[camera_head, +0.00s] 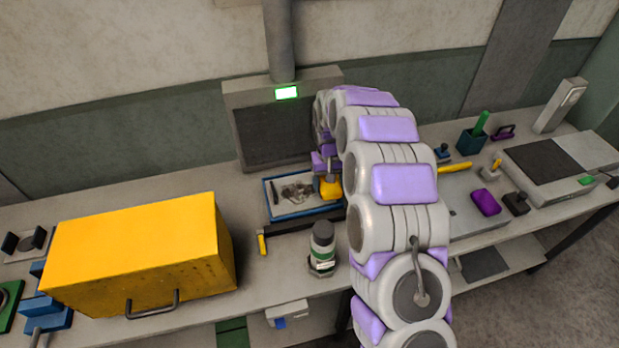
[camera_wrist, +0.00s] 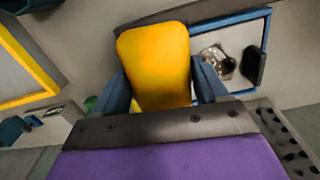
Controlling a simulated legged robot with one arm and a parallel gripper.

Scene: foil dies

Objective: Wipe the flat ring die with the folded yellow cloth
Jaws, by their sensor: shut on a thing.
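My gripper (camera_head: 327,172) is over the right part of the blue-rimmed tray (camera_head: 272,213). It is shut on the folded yellow cloth (camera_head: 331,187). In the wrist view the cloth (camera_wrist: 154,62) is an orange-yellow pad pinched between two blue fingers. The cloth's underside is hidden, so I cannot tell whether it touches anything. A crumpled-looking silvery piece (camera_head: 296,191) lies in the tray, left of the cloth. I cannot clearly make out the flat ring die; part of the tray is hidden behind the cloth and my arm.
A large yellow box (camera_head: 135,255) stands at the left. A dark bar with a yellow end (camera_head: 262,243) and a capped bottle (camera_head: 322,250) stand in front of the tray. A hood (camera_head: 283,130) is behind it. A purple block (camera_head: 486,202) lies at the right.

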